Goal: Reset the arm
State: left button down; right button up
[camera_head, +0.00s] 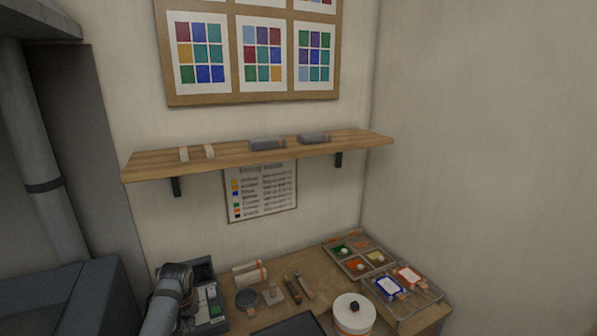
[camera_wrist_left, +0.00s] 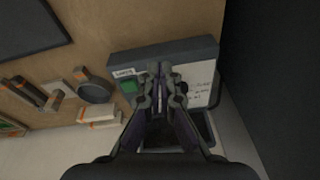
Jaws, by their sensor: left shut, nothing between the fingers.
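My left arm (camera_head: 163,304) comes up at the lower left of the head view, beside a grey device on the table. In the left wrist view my left gripper (camera_wrist_left: 160,70) is shut and empty, its fingertips together. The fingers show in front of the grey device (camera_wrist_left: 192,50), which has a white face with small writing and a green patch. I cannot tell whether they touch it. My right gripper is in neither view.
On the wooden table (camera_head: 290,267) stand a white lidded pot (camera_head: 353,315), a paint tray (camera_head: 347,247), a rack with framed panes (camera_head: 390,288), and hand tools (camera_head: 292,289). A wooden shelf (camera_head: 240,155) hangs above. A dark mat (camera_head: 290,327) lies at the front.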

pick_arm(q)
jog(key=s+d+f+m, duration=0.1)
jog(key=s+d+f, duration=0.15)
jog(key=s, duration=0.55)
jog(key=s+d+f+m, duration=0.2)
jog(key=s+f, duration=0.1)
jog(key=s, duration=0.5)
jog(key=s+d+r+m+t, duration=0.1)
jog(key=s+r, duration=0.1)
jog(key=s, duration=0.5)
jog(key=s+d+r+t, duration=0.1)
jog(key=s+d+r, duration=0.15)
jog(key=s, duration=0.45)
jog(key=s+a+f+g+b, duration=0.1)
jog(key=a+f+b, duration=0.15)
jog(key=f, duration=1.45)
jog(key=s+a+f+g+b, duration=0.15)
jog(key=f+b, duration=0.25)
jog(key=f, duration=1.2)
jog(key=s+f+b, duration=0.4)
jog(key=s+f, duration=1.4)
jog(key=f, duration=0.2)
jog(key=shift+s+a+f+h+b, duration=0.15)
jog(key=shift+a+f+h+b, duration=0.15)
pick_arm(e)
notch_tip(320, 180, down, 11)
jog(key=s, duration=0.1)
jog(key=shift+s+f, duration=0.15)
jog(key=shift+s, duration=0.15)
